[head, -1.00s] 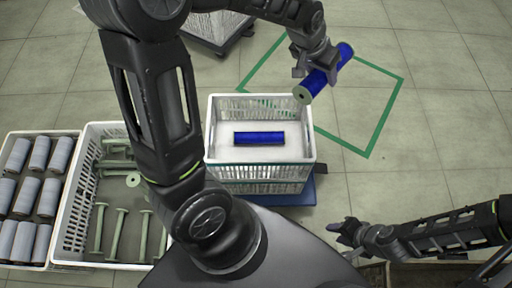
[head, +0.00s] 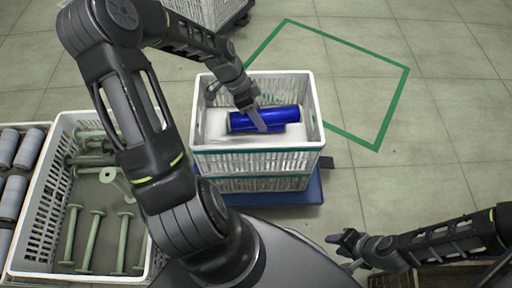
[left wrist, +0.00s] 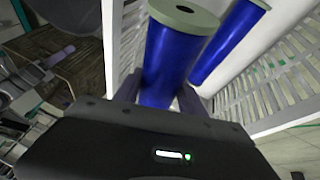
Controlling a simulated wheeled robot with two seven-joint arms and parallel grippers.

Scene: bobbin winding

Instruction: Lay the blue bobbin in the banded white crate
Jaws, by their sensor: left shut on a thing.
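The blue bobbin (head: 282,117), with a pale green end flange, is held in my left gripper (head: 254,115) inside the walls of the banded white crate (head: 258,147). It also shows upright in the left wrist view (left wrist: 172,58), between the fingers. A second blue bobbin (head: 270,129) lies on the crate's white floor, partly hidden under the held one; it shows to the right in the left wrist view (left wrist: 228,42). Whether the two bobbins touch, I cannot tell. My right gripper (head: 345,248) is empty at the lower right, its fingers apart.
The crate has teal bands and stands on a blue base (head: 290,195). Left of it, a white crate (head: 75,122) holds green empty bobbins, beside a tray of grey bobbins (head: 10,205). Another crate (head: 228,10) stands at the back. The green-outlined floor (head: 345,85) is clear.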

